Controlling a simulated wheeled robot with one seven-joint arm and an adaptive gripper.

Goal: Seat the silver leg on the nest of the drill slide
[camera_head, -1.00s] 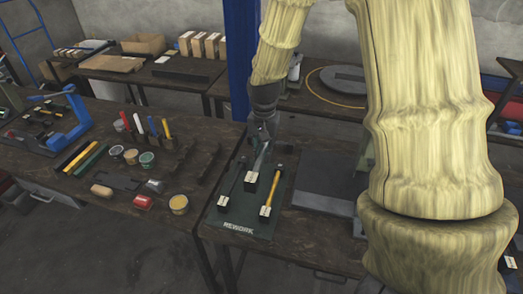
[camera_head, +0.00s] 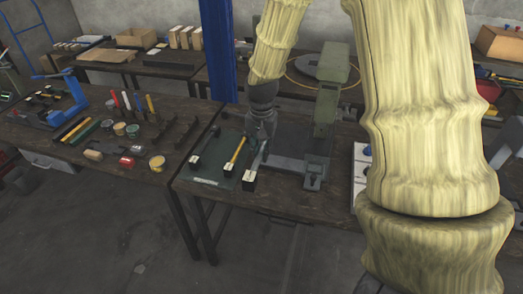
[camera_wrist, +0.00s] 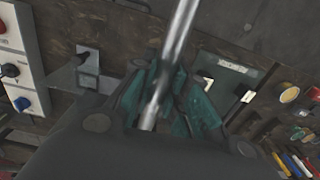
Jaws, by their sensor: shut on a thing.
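My gripper (camera_head: 262,138) is shut on the silver leg (camera_head: 257,160). The leg hangs slanted, with a dark, pale-faced block (camera_head: 249,179) at its lower end, right of the yellow leg. In the wrist view the silver leg (camera_wrist: 172,50) runs between my green-padded fingers (camera_wrist: 165,100). The drill slide appears to be the grey-green machine (camera_head: 328,105) right of my gripper, with a low grey bed and a front bracket (camera_head: 313,175). A grey bracket (camera_wrist: 88,66) shows in the wrist view. I cannot clearly make out the nest.
A dark green mat (camera_head: 205,178) holds a black leg (camera_head: 208,150) and a yellow leg (camera_head: 237,154). A white button panel (camera_head: 361,165) stands to the right, partly behind my arm. The left bench carries several tubs, markers and a blue press (camera_head: 68,105).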

